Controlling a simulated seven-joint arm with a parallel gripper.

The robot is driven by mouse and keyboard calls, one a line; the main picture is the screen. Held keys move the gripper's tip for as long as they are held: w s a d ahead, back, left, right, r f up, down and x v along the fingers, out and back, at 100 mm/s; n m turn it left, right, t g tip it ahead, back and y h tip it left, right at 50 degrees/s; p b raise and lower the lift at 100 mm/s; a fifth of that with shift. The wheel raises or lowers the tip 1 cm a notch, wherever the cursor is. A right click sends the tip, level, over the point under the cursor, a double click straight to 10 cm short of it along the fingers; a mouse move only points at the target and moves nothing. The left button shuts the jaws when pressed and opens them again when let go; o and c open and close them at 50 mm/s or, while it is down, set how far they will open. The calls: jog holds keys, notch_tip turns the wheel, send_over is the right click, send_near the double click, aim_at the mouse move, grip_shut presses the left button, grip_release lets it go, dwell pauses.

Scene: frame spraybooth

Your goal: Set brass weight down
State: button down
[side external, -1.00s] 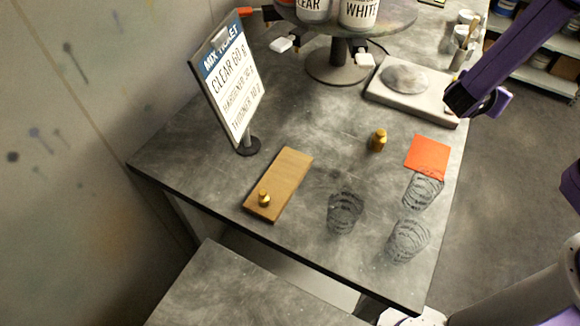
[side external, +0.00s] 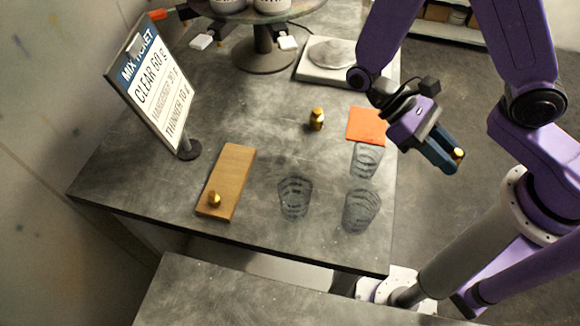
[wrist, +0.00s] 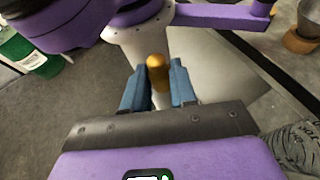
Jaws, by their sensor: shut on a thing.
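My gripper (side external: 444,152) is shut on a brass weight (side external: 458,154), held in the air off the right edge of the grey table (side external: 250,240). In the wrist view the held brass weight (wrist: 157,75) sits between the blue fingers of my gripper (wrist: 158,88). A second brass weight (side external: 316,119) stands upright on the middle of the table. A smaller brass weight (side external: 214,198) stands on the near end of a wooden board (side external: 236,165).
An orange square (side external: 366,125) lies near the table's right edge, with several clear ridged cups (side external: 294,197) nearby. A scale (side external: 315,72) and a round stand (side external: 262,55) are behind. A mix ticket sign (side external: 150,85) stands at left. Bare table surrounds the middle weight.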

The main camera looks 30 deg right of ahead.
jog(key=a+r+m+y, duration=0.1)
jog(key=a+m+y, duration=0.2)
jog(key=a+y, duration=0.1)
jog(key=w+a+m+t+y, duration=0.1)
jog(key=a+m+y, duration=0.3)
jog(key=a, duration=0.1)
jog(key=a+r+m+y, duration=0.1)
jog(key=a+m+y, duration=0.3)
jog(key=shift+w+a+r+t+y, duration=0.25)
jog(key=shift+a+r+t+y, duration=0.05)
jog(key=shift+y, duration=0.1)
jog(key=w+a+r+m+t+y, duration=0.2)
jog(key=w+a+m+t+y, duration=0.2)
jog(key=w+a+m+t, duration=0.15)
jog(key=m+t+y, duration=0.1)
jog(key=m+t, duration=0.5)
send_over(236, 169)
jog(key=shift+n+g, duration=0.25)
notch_tip(236, 169, down, 9)
jog(key=shift+s+d+r, duration=0.1)
jog(key=shift+d+r, duration=0.05)
jog(key=shift+r, duration=0.05)
jog(key=shift+f, duration=0.3)
jog(key=shift+f+y, duration=0.3)
jog(key=shift+f, duration=1.2)
jog(key=shift+f, duration=0.1)
